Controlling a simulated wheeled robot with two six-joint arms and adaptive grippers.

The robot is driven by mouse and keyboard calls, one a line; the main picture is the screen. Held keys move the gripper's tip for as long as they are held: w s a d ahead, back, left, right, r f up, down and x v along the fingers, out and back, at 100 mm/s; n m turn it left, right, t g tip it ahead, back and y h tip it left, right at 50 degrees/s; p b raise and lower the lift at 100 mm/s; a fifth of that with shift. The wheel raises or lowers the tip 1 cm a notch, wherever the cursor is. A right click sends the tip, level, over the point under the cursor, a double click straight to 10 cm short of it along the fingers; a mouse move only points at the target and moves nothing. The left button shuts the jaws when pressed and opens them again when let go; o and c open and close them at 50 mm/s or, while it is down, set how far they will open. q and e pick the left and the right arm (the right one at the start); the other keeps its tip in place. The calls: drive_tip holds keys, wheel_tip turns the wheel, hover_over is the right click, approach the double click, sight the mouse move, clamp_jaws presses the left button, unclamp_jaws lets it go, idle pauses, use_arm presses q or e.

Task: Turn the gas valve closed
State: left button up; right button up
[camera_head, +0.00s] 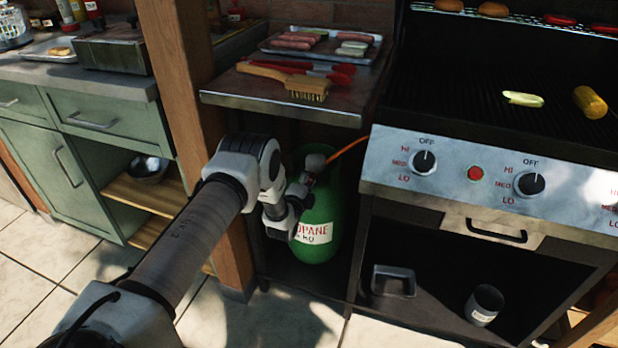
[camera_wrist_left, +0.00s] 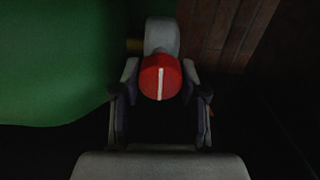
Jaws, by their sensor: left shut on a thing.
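A green propane tank (camera_head: 322,232) with a white label stands on the floor of the open bay left of the grill. The gas valve (camera_wrist_left: 160,77) is a red round knob with a white line, upright in the left wrist view. My left gripper (camera_wrist_left: 160,95) is shut on the valve, with one finger on each side of it. In the head view my left arm reaches in from the left, and my left gripper (camera_head: 304,190) is at the top of the tank, where the valve is mostly hidden. My right gripper is not in view.
An orange hose (camera_head: 347,148) runs from the tank top toward the grill. A wooden post (camera_head: 190,100) stands close beside my left arm. A metal side shelf (camera_head: 290,103) with a brush and tray hangs above the tank. The grill's control panel (camera_head: 450,180) is to the right.

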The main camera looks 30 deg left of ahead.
use_arm(q)
drive_tip(key=o, duration=1.1)
drive_tip(key=shift+s, duration=0.1)
drive_tip(key=v, duration=1.1)
drive_tip(key=shift+s+f, duration=0.1)
drive_tip(key=shift+s, duration=0.3)
drive_tip(key=shift+d, duration=0.1)
